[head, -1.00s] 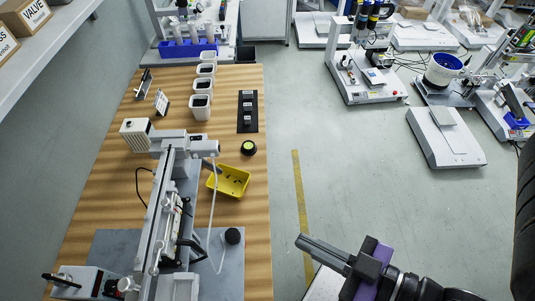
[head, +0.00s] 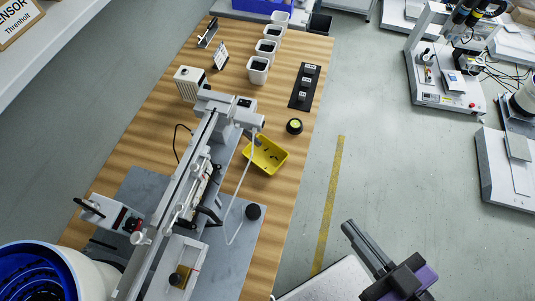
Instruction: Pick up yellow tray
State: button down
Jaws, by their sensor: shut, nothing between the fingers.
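The yellow tray (head: 273,163) is a small open box on the wooden table, near its right edge, with a few small dark items or holes inside. The end of the gantry machine (head: 232,108) and a thin pale hose are close to its left side and partly cover it. My gripper (head: 347,226) is at the lower right in the head view, over the floor side of the table and well apart from the tray. Its grey fingers are together and hold nothing.
A round black-and-green button (head: 294,126) sits just right of and beyond the tray. White containers (head: 258,68) and a black switch panel (head: 304,87) stand farther back. A blue-lined bowl (head: 40,275) is at lower left. The floor (head: 400,170) right of the table is clear.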

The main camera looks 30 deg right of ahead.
aim_at(269, 157)
jog(key=j+z, duration=0.2)
jog(key=z, duration=0.25)
jog(key=j+z, duration=0.2)
jog(key=z, duration=0.25)
jog(key=k+j+z, duration=0.15)
jog(key=z, duration=0.3)
